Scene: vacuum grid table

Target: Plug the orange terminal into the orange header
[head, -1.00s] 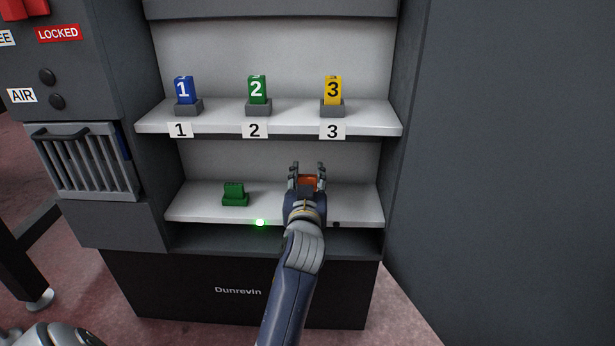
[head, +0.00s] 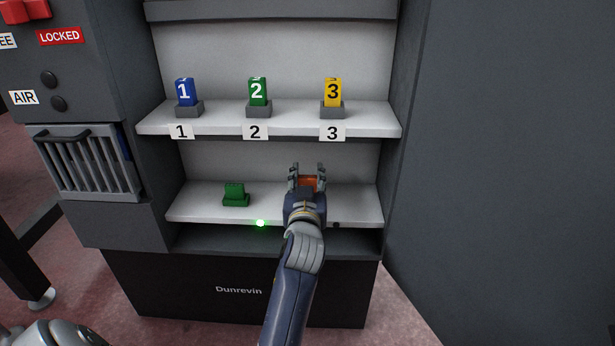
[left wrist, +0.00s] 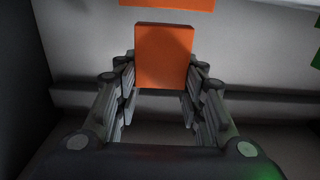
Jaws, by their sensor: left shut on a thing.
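My left gripper (head: 306,172) reaches over the right part of the lower shelf. It is shut on the orange terminal, a plain orange block (left wrist: 163,57) between its fingers in the left wrist view. A second orange piece, likely the orange header (left wrist: 168,3), is cut off by the top edge of that view, with a narrow pale gap between the two. In the head view, orange (head: 308,184) shows between the fingers; the hand hides most of it, and I cannot tell which piece it is. My right gripper is not in view.
A green block in a green base (head: 236,196) stands left on the lower shelf (head: 195,210). The upper shelf (head: 290,119) above holds blue (head: 185,91), green (head: 257,91) and yellow (head: 333,92) numbered blocks in grey holders. A dark wall (head: 500,170) stands at the right.

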